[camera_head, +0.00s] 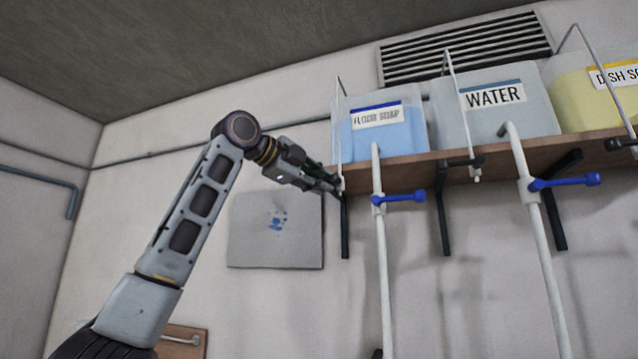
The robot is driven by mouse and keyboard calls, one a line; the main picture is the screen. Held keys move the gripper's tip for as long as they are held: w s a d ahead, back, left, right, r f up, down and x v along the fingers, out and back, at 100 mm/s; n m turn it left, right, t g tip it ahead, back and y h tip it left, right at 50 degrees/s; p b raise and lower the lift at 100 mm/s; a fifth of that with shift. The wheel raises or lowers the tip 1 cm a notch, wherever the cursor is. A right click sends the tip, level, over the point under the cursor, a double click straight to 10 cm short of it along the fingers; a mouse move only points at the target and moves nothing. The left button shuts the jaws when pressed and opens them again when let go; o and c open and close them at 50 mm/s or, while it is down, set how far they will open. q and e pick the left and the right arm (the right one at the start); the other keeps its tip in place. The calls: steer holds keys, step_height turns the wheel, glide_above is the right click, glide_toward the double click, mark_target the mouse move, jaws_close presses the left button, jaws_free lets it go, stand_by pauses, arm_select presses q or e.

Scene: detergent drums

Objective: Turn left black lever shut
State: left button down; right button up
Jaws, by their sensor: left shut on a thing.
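My left gripper (333,187) reaches up from the left to the lower end of the thin tap pipe (338,130) in front of the floor soap drum (382,131). It is shut at the tap there, just under the shelf's left end. The left black lever is covered by the fingers, so its angle cannot be told. It is most likely what the fingers hold. A similar tap with a black lever (478,161) hangs at the water drum. My right gripper is not in view.
A wooden shelf (520,147) on black brackets carries the floor soap, water (500,100) and dish soap (595,95) drums. Two white standing pipes with blue levers (405,196) (565,182) rise in front. A grey wall panel (270,230) is behind my arm.

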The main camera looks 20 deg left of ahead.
arm_select(q)
steer(key=shift+f, duration=0.1)
steer(key=c, duration=1.5)
jaws_free()
steer(key=v, duration=1.2)
steer(key=shift+d, duration=0.1)
